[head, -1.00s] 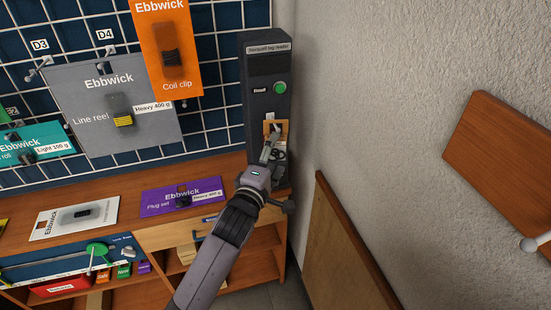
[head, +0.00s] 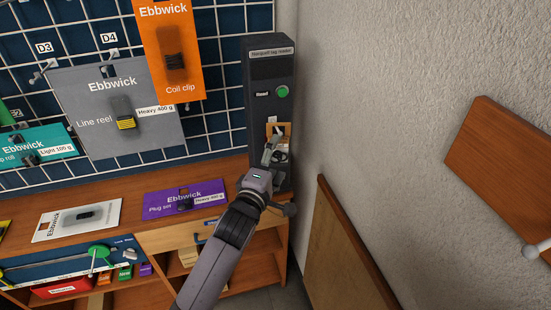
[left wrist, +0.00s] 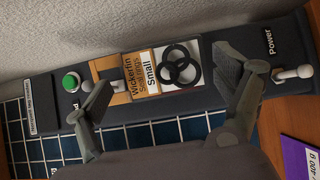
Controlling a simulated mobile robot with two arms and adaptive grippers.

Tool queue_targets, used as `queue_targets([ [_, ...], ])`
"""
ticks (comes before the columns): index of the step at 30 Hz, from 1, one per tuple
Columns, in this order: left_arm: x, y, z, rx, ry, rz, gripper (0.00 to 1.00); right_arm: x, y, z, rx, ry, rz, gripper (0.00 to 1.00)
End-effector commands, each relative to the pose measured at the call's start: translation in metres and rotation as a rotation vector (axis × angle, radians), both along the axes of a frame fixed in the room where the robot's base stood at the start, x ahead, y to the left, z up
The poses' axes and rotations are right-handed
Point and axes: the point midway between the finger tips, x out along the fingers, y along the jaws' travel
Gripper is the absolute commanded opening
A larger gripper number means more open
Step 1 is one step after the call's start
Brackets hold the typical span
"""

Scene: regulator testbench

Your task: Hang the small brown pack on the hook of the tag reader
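The small brown pack (left wrist: 103,69) shows in the left wrist view, with a "Wickerfin Seal rings Small" label and black rings. It lies flat against the dark tag reader (left wrist: 205,62). The reader's pale hook (left wrist: 115,87) shows at the brown header and seems to pass through it. In the head view the pack (head: 283,130) is on the front of the tag reader (head: 270,65), partly hidden by my left gripper (head: 272,150). In the wrist view the left gripper (left wrist: 168,88) is open, its fingers spread on either side of the pack. My right gripper is out of view.
The reader has a green button (head: 282,91) and, in the wrist view, a power switch (left wrist: 292,74) near a finger. Grey (head: 85,110), orange (head: 168,45) and teal (head: 40,147) packs hang on the grid at left. A purple pack (head: 160,205) lies on the bench.

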Motion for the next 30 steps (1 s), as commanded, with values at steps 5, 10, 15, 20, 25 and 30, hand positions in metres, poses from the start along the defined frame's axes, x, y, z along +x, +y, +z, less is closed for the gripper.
queue_targets([
  [5,0.0,0.0,0.0,0.0,0.0,0.0,1.0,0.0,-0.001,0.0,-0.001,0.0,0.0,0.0],
  [10,0.0,0.0,0.001,0.0,-0.001,0.0,1.0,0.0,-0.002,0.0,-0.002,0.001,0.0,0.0],
  [15,-0.003,0.001,0.001,-0.001,-0.002,0.0,1.0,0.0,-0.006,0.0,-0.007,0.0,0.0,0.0],
  [20,-0.02,0.007,0.0,-0.002,0.0,0.0,1.0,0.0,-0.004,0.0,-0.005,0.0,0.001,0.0],
  [25,-0.054,0.019,-0.002,-0.002,0.004,0.001,1.0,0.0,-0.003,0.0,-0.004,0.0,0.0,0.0],
  [30,-0.085,0.03,-0.002,-0.001,0.003,0.0,1.0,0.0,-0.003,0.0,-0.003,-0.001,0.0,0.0],
])
